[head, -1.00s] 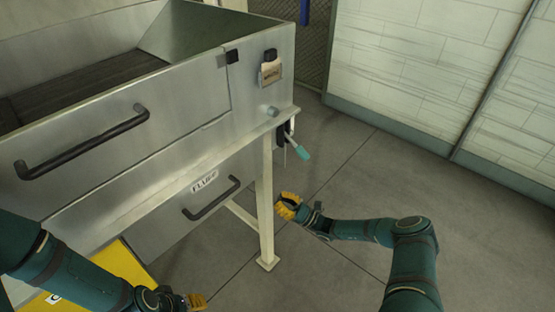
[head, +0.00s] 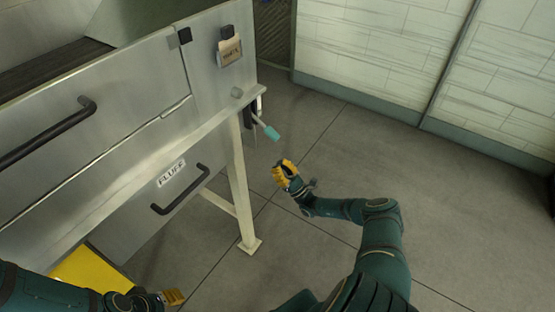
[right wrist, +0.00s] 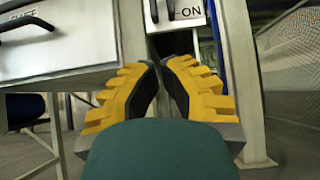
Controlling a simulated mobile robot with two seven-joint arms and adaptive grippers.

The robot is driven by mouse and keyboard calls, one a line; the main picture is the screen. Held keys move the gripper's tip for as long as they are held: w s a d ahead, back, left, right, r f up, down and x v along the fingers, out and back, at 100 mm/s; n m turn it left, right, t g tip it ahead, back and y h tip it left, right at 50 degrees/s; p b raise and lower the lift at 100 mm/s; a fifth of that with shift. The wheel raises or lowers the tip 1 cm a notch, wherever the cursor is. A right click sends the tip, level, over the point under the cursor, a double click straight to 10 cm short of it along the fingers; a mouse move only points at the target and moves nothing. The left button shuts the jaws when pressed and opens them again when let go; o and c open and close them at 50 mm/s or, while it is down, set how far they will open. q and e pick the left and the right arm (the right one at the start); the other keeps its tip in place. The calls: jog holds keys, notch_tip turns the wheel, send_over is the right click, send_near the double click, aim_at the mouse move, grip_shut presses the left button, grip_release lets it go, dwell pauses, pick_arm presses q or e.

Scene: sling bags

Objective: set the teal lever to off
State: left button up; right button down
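The teal lever (head: 271,132) sticks out from the side of the metal machine near its front corner post, slanting down to the right on a thin rod. In the right wrist view its teal grip does not show; a white plate marked "-ON" (right wrist: 186,12) is at the top. My right gripper (head: 284,168), with yellow fingers, is just below and right of the lever, apart from it. In the right wrist view its fingers (right wrist: 160,66) stand a little apart with nothing between them. My left gripper (head: 176,297) is at the bottom, its finger gap unclear.
The metal machine (head: 120,130) with black handles fills the left, with a drawer labelled "FLUFF" (head: 171,173). Its pale leg (head: 240,185) stands left of my right gripper. A yellow panel (head: 92,270) is low left. Open floor (head: 330,255) lies to the right.

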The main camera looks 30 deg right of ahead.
aim_at(263, 125)
pick_arm(q)
jog(key=shift+s+r+p, duration=0.1)
jog(key=shift+r+p, duration=0.35)
jog(key=shift+r, duration=0.05)
pick_arm(e)
jog(key=w+a+r, duration=0.1)
jog(key=w+r, duration=0.2)
jog(key=r, duration=0.6)
jog(key=shift+w+a+r, duration=0.15)
jog(key=shift+w+a, duration=0.15)
jog(key=shift+w, duration=0.05)
